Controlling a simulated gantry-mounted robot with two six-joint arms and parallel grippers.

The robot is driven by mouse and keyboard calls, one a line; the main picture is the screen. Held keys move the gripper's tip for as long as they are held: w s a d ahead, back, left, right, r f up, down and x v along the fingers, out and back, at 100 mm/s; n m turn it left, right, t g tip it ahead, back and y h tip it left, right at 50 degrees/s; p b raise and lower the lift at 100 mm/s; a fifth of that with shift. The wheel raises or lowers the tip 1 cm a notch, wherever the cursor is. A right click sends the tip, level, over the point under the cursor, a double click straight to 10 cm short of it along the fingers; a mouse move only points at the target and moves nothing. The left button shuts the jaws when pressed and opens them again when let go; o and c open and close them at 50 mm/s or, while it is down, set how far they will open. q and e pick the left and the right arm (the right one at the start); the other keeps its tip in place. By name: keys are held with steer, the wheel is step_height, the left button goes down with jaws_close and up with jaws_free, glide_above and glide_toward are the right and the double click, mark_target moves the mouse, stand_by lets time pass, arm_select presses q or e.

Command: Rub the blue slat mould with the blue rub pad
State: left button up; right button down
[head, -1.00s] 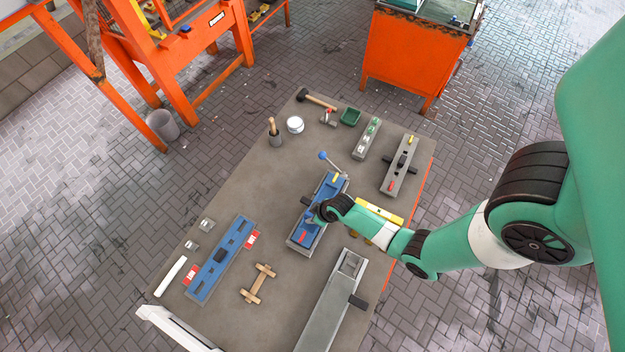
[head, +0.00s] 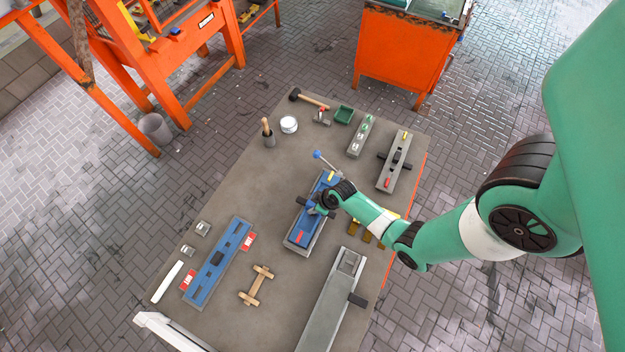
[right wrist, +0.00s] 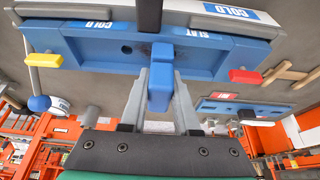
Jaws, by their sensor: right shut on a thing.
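The blue slat mould (head: 300,232) lies on a grey base near the middle of the table. It has a red piece at its near end and a yellow one at its far end. In the right wrist view the mould (right wrist: 100,55) spans the picture and carries the words COLD and SLAT. My right gripper (right wrist: 160,78) is shut on the blue rub pad (right wrist: 160,88), its fingers on either side. The pad's end is at the mould; exact contact is hard to tell. In the head view my right gripper (head: 319,208) is over the mould's middle, partly hidden by the wrist. My left gripper is not in view.
A lever with a blue ball (head: 317,154) stands at the mould's far end. A second blue mould (head: 206,278) lies to the left, a wooden piece (head: 257,285) nearby. A long grey mould (head: 327,310) is at the near right. The table's (head: 235,185) left middle is clear.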

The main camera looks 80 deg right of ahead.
mark_target(304, 218)
steer(key=shift+s+d+f, duration=0.1)
steer(key=shift+s+d, duration=0.15)
steer(key=shift+d, duration=0.7)
steer(key=shift+s+d+f, duration=0.1)
steer(key=shift+s+d, duration=0.1)
steer(key=shift+d, duration=0.7)
steer(key=shift+r, duration=0.15)
steer(key=shift+a, duration=0.1)
steer(key=shift+w+a+f+p, duration=0.1)
steer(key=shift+w+a+p, duration=0.15)
steer(key=shift+a, duration=0.65)
steer(key=shift+w+a+f+p, duration=0.1)
steer(key=shift+w+a+p, duration=0.1)
steer(key=shift+a, duration=0.7)
steer(key=shift+w+a+r+p, duration=0.1)
steer(key=shift+w+a+p, duration=0.1)
steer(key=shift+a, duration=0.8)
steer(key=shift+w+a+p, duration=0.2)
steer(key=shift+a, duration=0.75)
